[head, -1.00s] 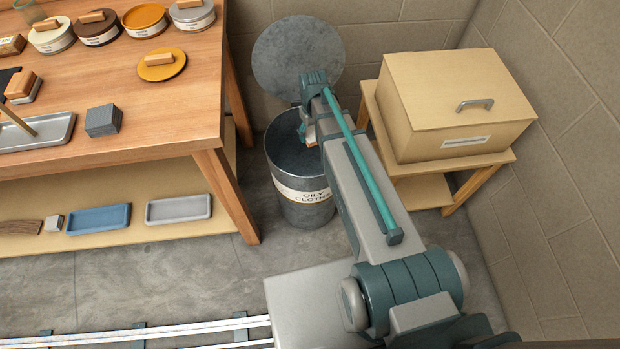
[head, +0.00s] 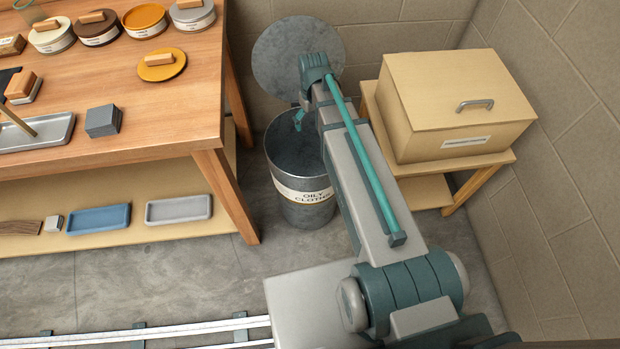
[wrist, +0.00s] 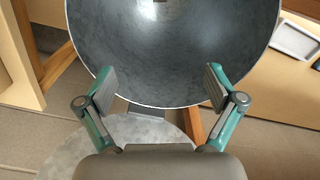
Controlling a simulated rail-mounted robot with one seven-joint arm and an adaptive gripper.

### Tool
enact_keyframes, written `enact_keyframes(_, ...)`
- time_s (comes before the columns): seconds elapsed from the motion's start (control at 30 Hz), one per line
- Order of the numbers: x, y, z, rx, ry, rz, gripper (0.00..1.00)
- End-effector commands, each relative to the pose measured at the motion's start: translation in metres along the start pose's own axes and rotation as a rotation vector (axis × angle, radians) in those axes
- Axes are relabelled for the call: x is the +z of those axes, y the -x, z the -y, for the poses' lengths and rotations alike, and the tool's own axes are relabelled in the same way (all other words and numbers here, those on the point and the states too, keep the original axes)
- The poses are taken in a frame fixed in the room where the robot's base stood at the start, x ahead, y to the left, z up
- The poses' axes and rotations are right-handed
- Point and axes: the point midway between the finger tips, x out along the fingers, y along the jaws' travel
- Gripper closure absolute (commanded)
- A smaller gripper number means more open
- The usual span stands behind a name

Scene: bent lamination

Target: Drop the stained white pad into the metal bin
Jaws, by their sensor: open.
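The metal bin (head: 300,192), labelled "OILY CLOTHS", stands open on the floor with its round lid (head: 298,58) raised behind it. My gripper (wrist: 160,86) is open and empty over the bin's mouth. In the head view one teal finger shows above the rim and my arm hides the rest. The wrist view looks into the bin's grey interior (wrist: 170,50). The stained white pad is not clearly visible in either current view. A small dark shape sits at the top edge of the wrist view, too cut off to identify.
The wooden workbench (head: 170,110) at left holds several labelled tins, a grey block (head: 103,120), a metal tray (head: 40,133) and a wood-topped block with a pale base (head: 22,86). A beige box (head: 455,100) on a small stand is close right of the bin.

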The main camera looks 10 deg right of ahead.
Motion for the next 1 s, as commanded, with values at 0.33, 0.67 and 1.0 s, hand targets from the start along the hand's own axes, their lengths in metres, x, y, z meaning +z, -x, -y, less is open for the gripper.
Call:
enact_keyframes(0.33, 0.0, 0.048, 0.0, 0.0, 0.0, -0.001, 0.07)
enact_keyframes(0.67, 0.0, 0.057, 0.0, 0.0, 0.0, 0.0, 0.07)
enact_keyframes(1.0, 0.001, 0.056, 0.0, -0.001, -0.002, 0.003, 0.07)
